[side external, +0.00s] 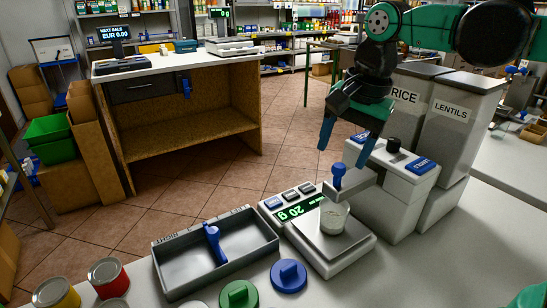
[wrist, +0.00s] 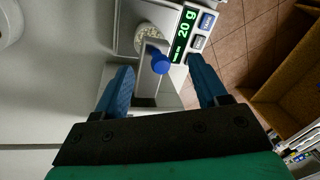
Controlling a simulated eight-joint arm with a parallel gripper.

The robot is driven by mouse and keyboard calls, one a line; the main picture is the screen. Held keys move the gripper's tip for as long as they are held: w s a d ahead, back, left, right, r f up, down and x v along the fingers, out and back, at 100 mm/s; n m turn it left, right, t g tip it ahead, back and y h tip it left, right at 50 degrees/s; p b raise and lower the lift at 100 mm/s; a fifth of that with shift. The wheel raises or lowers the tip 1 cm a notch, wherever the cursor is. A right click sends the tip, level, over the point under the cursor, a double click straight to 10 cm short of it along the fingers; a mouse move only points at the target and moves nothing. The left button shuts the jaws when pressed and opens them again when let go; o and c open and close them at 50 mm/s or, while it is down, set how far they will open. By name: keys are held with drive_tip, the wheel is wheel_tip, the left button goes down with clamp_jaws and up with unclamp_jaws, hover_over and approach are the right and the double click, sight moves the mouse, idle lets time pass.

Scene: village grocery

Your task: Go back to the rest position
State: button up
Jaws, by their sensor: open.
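My gripper (side external: 346,142) is open and empty, with its blue fingers pointing down above the counter. It hangs above and behind a blue knob (side external: 339,174) on the grey spout by the dispensers. In the wrist view the fingers of my gripper (wrist: 158,68) spread to either side of the blue knob (wrist: 160,63), apart from it. A clear cup (side external: 333,218) with pale contents stands on the scale (side external: 352,240), below the spout. The cup (wrist: 147,33) is partly hidden by the spout in the wrist view. The green display (wrist: 184,33) reads 20 g.
Blue (side external: 289,275) and green (side external: 239,294) lids and a red can (side external: 108,277) are in front. Bins labelled RICE (side external: 404,96) and LENTILS (side external: 453,110) stand behind.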

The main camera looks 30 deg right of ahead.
drive_tip(key=s+d+f+n+t, duration=0.1)
drive_tip(key=f+n, duration=0.1)
drive_tip(key=n, duration=0.1)
drive_tip(key=s+f+n+t, duration=0.1)
drive_tip(key=f+n, duration=0.1)
drive_tip(key=n, duration=0.2)
drive_tip(key=s+d+f+n+t, duration=0.1)
drive_tip(key=f+n+t, duration=0.1)
drive_tip(key=n, duration=0.2)
drive_tip(key=shift+s+d+f, duration=0.1)
drive_tip(key=shift+d+f, duration=0.05)
drive_tip(key=shift+d, duration=0.2)
drive_tip(key=shift+s+d+f+n+t, duration=0.2)
drive_tip(key=shift+f+n+t, duration=0.2)
drive_tip(key=shift+n, duration=0.6)
